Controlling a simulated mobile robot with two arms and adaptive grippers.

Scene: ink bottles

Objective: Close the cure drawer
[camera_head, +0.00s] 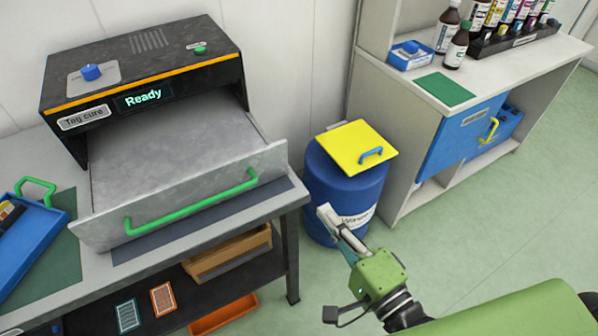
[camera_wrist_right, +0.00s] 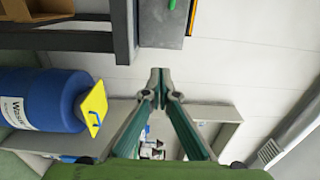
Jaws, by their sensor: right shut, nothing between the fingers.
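The cure drawer (camera_head: 185,185) is a grey metal drawer pulled out of the black "Tag cure" machine (camera_head: 140,70) on the left bench. Its front panel carries a long green handle (camera_head: 190,203). The machine's display (camera_head: 143,97) reads "Ready". My right gripper (camera_head: 328,212) is to the right of the drawer, in front of the blue waste bin in the head view, apart from the handle. In the right wrist view its fingertips (camera_wrist_right: 159,72) meet with nothing between them. My left gripper is not in view.
The blue waste bin (camera_head: 330,190) with a yellow lid (camera_head: 357,147) stands right of the bench. A blue tray (camera_head: 32,240) lies at the bench's left. A white cabinet (camera_head: 400,110) with bottles stands at the right. A wooden box (camera_head: 228,257) sits on the lower shelf. Green floor is open at right.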

